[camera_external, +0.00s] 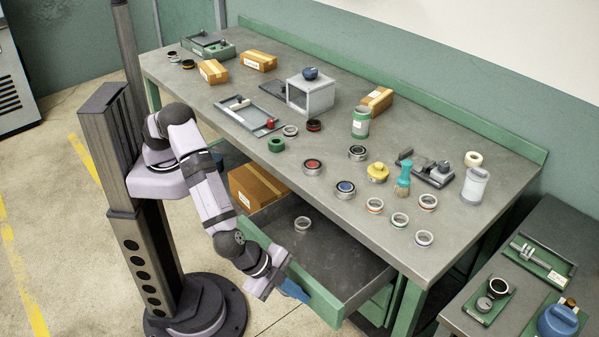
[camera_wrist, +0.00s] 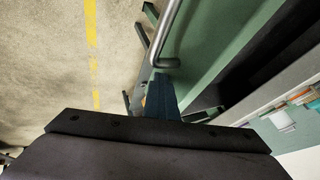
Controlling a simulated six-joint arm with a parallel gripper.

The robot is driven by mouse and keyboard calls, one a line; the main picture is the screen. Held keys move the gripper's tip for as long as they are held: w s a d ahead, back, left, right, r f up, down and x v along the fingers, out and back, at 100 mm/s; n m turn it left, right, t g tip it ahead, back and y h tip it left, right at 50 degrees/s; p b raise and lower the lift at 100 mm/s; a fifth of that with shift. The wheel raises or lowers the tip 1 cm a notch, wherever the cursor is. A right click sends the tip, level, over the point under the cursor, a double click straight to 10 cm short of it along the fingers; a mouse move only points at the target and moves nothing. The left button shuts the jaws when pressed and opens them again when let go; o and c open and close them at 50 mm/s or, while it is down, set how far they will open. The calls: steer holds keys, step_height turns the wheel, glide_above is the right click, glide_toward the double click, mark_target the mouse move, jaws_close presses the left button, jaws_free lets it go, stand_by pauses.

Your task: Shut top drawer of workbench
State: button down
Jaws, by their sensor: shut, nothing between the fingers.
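The workbench's top drawer (camera_external: 335,262) is pulled out beneath the tabletop. In the wrist view the gripper fingers (camera_wrist: 161,98) point toward the green drawer front (camera_wrist: 205,50), close to the end of a metal bar handle (camera_wrist: 166,40). I cannot tell whether the fingers touch the front or the handle.
A side table (camera_external: 500,320) with green trays stands at the lower right. Open floor lies in front of the drawer.

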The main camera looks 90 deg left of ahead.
steer(key=b, duration=0.4)
glide_above(345, 275)
steer(key=shift+a, duration=0.1)
